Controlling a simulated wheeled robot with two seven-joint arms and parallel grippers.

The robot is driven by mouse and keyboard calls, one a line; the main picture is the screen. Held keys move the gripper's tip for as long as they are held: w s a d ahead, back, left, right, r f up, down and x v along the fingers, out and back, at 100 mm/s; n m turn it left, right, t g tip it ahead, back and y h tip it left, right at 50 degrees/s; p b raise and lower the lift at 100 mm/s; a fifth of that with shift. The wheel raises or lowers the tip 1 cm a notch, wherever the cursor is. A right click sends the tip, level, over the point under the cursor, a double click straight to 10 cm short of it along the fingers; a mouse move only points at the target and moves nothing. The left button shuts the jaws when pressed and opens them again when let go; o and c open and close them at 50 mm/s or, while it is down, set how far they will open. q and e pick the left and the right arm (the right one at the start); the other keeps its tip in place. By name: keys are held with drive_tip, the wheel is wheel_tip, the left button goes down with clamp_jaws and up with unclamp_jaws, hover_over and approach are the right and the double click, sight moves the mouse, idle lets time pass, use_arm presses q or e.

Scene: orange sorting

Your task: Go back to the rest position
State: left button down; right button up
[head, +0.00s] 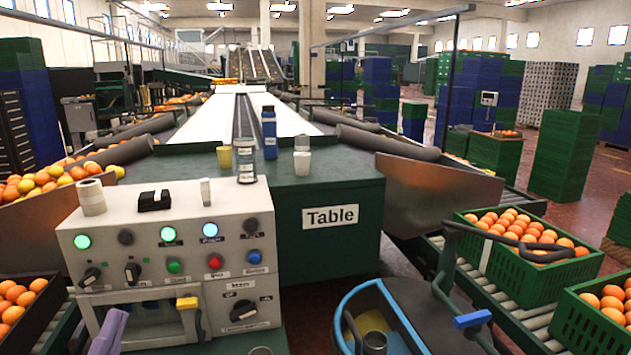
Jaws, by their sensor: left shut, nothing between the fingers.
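My left gripper (113,320) shows at the bottom left as a purple-grey shape pointing up. It is shut and empty, in front of the lower part of the grey control panel (105,235). Most of its arm is below the frame edge. My right gripper is not in view.
A dark green block labelled Table (335,250) stands behind the panel, with a blue bottle (269,135), a glass jar (245,160) and cups on top. A dark blue-rimmed cart (407,305) stands front centre. Green orange crates (510,282) sit on rollers at right.

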use_arm(q)
drive_tip(key=d+f+n+g+y, duration=0.1)
drive_tip(key=d+f+n+g, duration=0.25)
drive_tip(key=f, duration=0.55)
drive_tip(key=d+f+n+g+y, duration=0.15)
drive_tip(key=f+n+g, duration=0.25)
drive_tip(key=f, duration=0.5)
drive_tip(key=s+d+f+n+g, duration=0.3)
drive_tip(key=s+d+f+g, duration=0.1)
drive_tip(key=s+f, duration=0.4)
drive_tip(key=s+d+f+n+g+h, duration=0.1)
drive_tip(key=s+d+f+n+g, duration=0.2)
drive_tip(key=s+d+f+g, duration=0.2)
drive_tip(key=s+f, duration=0.3)
drive_tip(key=shift+s+d+f+p, duration=0.2)
drive_tip(key=shift+s+f+p, duration=0.1)
drive_tip(key=shift+p, duration=0.1)
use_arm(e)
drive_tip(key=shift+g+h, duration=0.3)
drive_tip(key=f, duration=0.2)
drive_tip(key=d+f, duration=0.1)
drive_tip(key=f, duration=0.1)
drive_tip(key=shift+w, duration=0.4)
use_arm(q)
drive_tip(key=shift+a+h, duration=0.1)
drive_tip(key=shift+h, duration=0.15)
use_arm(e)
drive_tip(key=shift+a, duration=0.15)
